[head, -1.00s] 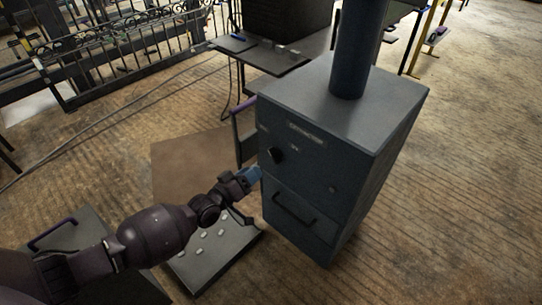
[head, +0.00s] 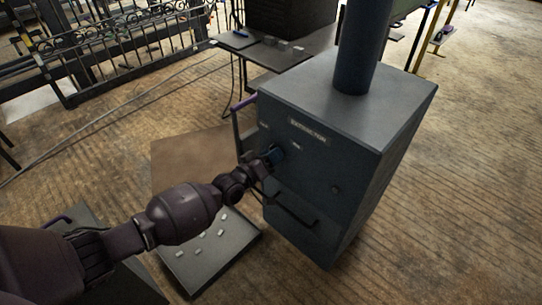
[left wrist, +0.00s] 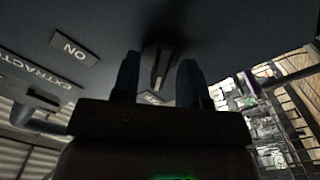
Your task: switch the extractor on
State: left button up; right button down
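The extractor (head: 308,185) is a dark grey cabinet with a round pipe on top and a name label on its front. Its dark switch knob (left wrist: 162,62) shows in the left wrist view, with an ON label (left wrist: 75,48) to its left and another label partly hidden behind my gripper. My left gripper (head: 275,154) is at the knob on the upper front face and covers it in the head view. In the left wrist view my left gripper (left wrist: 158,75) is open, its fingers on either side of the knob with gaps visible. My right gripper is out of view.
A handle (head: 291,212) sticks out lower on the cabinet front. A tray with several small pale pieces (head: 215,262) lies beneath my left arm. A dark table (head: 265,55) stands behind the cabinet. The floor at the right is clear.

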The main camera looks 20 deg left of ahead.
pick_arm(q)
grip_shut()
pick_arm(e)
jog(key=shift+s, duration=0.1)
pick_arm(q)
jog(key=shift+m, duration=0.3)
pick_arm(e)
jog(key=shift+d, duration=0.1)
pick_arm(q)
jog(key=m+p, duration=0.1)
jog(key=m, duration=0.6)
jog(key=m+p, duration=0.1)
jog(key=m, duration=0.7)
jog(key=shift+s+d+f+p, duration=0.1)
jog(key=shift+d+p, duration=0.1)
jog(key=shift+p, duration=0.15)
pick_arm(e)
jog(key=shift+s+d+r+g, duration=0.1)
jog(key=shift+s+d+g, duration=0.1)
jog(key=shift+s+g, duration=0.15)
pick_arm(q)
jog(key=shift+m, duration=0.3)
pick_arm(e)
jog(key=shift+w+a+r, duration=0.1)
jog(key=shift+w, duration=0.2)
